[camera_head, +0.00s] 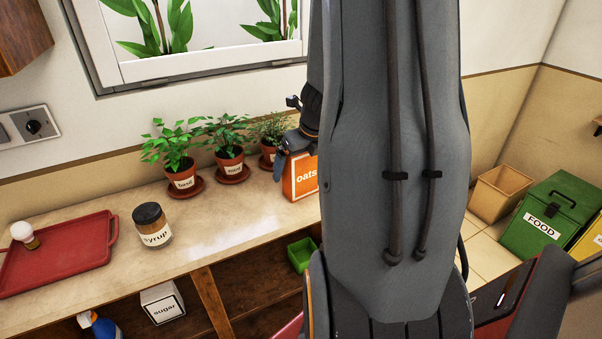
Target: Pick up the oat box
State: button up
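The orange oat box (304,181), labelled "oats", stands on the counter at the right of the potted herbs. My arm covers its right part. My gripper (290,148) is at the top of the box, with one dark finger showing along its upper left side. The other finger is hidden behind my arm or the box, so I cannot tell whether it grips the box.
Potted herbs, with basil (181,180) at the left, stand behind on the counter (110,270). A syrup jar (152,226) and red tray (60,262) are farther left. A sugar box (163,303) and green bin (302,254) sit on the shelf below.

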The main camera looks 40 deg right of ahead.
jog(key=shift+w+f, duration=0.2)
jog(key=shift+f, duration=0.2)
jog(key=c, duration=1.5)
jog(key=shift+r, duration=0.1)
